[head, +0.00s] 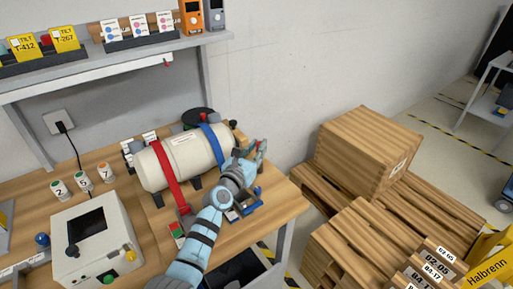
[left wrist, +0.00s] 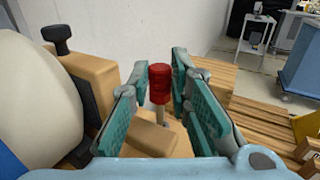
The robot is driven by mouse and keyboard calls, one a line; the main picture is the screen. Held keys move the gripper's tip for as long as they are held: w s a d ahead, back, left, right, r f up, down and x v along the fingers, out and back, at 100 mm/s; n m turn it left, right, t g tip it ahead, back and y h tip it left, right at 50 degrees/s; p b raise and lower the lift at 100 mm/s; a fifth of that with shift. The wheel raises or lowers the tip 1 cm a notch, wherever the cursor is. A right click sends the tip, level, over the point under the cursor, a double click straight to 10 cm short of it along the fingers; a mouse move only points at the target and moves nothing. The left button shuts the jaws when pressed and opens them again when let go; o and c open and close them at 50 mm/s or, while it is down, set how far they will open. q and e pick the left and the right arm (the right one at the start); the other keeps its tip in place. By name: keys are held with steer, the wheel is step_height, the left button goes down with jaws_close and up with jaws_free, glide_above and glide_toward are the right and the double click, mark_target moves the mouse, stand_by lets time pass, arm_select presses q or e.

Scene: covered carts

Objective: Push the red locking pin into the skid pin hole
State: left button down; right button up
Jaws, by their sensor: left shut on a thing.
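The red locking pin (left wrist: 160,83) stands upright between the green-padded fingers of my left gripper (left wrist: 160,100) in the left wrist view. Its thin pale shank points down at a tan skid block (left wrist: 148,138). My left gripper (head: 259,151) is shut on the pin, at the right end of the white tank (head: 187,156) in the head view. The skid pin hole is hidden, so I cannot tell whether the shank tip is in it. My right gripper is in neither view.
Red (head: 165,173) and blue (head: 214,143) straps cross the tank on the wooden bench. A black-headed pin (left wrist: 56,36) stands on the skid's far side. A white box with a screen (head: 94,240) is at front left. Wooden crates (head: 365,150) stand right of the bench.

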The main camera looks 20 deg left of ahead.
arm_select(q)
steer(key=shift+f+b, duration=1.05)
steer(key=shift+f, duration=0.1)
steer(key=c, duration=1.4)
jaws_free()
steer(key=shift+s+d, duration=0.1)
steer(key=shift+s, duration=0.05)
steer(key=shift+f, duration=0.1)
steer(key=s, duration=0.2)
steer(key=s+a, duration=0.1)
steer(key=s, duration=0.5)
steer(key=shift+a+r, duration=0.2)
steer(key=shift+w, duration=0.15)
